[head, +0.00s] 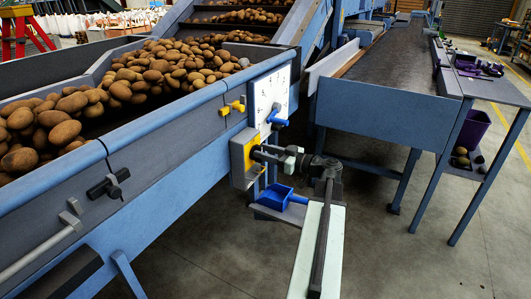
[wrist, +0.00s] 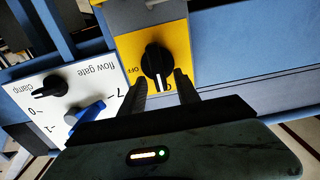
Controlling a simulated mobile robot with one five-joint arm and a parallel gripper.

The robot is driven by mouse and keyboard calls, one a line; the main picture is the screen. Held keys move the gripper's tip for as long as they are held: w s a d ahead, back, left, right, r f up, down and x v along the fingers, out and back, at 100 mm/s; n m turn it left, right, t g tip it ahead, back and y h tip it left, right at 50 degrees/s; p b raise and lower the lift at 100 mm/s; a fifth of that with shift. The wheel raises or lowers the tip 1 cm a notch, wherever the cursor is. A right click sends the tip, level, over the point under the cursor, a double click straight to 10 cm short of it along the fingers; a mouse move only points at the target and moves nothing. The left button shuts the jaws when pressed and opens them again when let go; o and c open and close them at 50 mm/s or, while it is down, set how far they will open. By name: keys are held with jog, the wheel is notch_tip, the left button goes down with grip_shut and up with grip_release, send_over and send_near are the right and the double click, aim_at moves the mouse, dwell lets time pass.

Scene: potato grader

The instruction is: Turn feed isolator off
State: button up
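The feed isolator is a grey box with a yellow face (head: 240,156) on the side of the blue hopper. In the wrist view its yellow plate (wrist: 184,36) carries a black rotary knob (wrist: 157,60) with a white pointer line running up and down the picture. An "OFF" label is left of the knob; another label below it is partly hidden by my gripper. My gripper (wrist: 160,80) has its fingers apart, one at each side of the knob's lower part; I cannot tell whether they touch it. In the head view my gripper (head: 262,153) is at the isolator's face.
A white flow gate plate (head: 264,94) with a blue handle (head: 277,118) and a black clamp knob (wrist: 50,87) is close by. A yellow handle (head: 232,107) and a black latch (head: 108,184) sit on the hopper. A blue scoop-like tray (head: 281,197) is below my gripper.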

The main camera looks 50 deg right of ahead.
grip_shut()
jog(key=shift+w+d+f+m+b, duration=0.1)
jog(key=shift+d+f+m+b, duration=0.2)
jog(key=shift+m, duration=2.65)
jog(key=shift+w+d+f+m+b, duration=0.1)
jog(key=shift+d+f+m+b, duration=0.2)
jog(key=shift+m, duration=2.7)
jog(key=shift+d+f+m+b, duration=0.25)
jog(key=shift+f+m+b, duration=0.05)
jog(key=shift+m, duration=2.65)
